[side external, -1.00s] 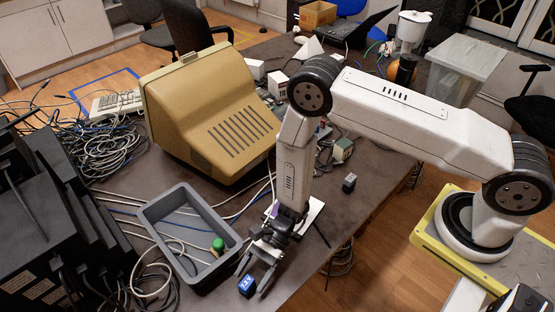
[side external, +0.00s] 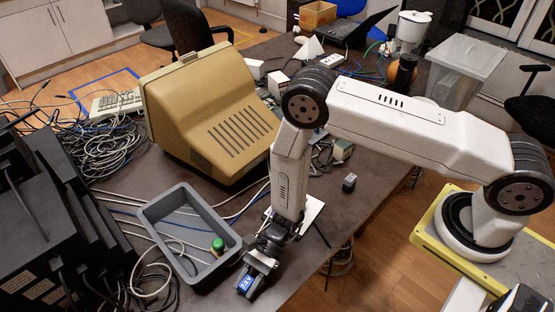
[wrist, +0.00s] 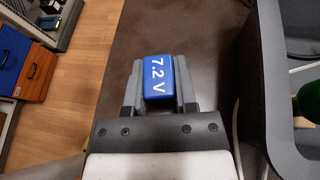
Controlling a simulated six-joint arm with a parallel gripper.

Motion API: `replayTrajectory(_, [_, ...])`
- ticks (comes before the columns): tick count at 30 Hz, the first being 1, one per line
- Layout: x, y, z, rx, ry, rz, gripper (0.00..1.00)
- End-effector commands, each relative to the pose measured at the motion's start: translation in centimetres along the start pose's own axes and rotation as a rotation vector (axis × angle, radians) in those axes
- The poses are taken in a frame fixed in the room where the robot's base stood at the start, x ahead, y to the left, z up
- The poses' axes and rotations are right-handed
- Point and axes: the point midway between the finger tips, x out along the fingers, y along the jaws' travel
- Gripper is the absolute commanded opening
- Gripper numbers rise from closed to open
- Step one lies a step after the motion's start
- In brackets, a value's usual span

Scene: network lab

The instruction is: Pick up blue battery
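The blue battery (wrist: 160,78), marked "7.2 V", lies between the two fingers of my gripper (wrist: 160,88) in the wrist view. The fingers sit close against its left and right sides and look shut on it. In the side view the battery (side external: 246,284) is at the front edge of the dark table, with my gripper (side external: 250,279) pointing down around it. I cannot tell whether its underside touches the table.
A grey open bin (side external: 160,207) holding a green-topped item (side external: 218,244) and cables stands left of my gripper. A beige monitor (side external: 215,115) is behind. A small dark block (side external: 349,182) lies to the right. The table edge is close on the right.

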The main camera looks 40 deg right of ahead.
Motion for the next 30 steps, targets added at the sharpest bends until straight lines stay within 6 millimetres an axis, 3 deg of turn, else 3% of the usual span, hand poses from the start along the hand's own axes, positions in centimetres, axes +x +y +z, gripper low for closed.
replayTrajectory(17, [-0.1, -0.1, 0.4, -0.001, -0.001, 0.0, 0.0])
replayTrajectory(30, [-1.9, 0.6, 3.6, 0.001, -0.001, -0.001, 0.0])
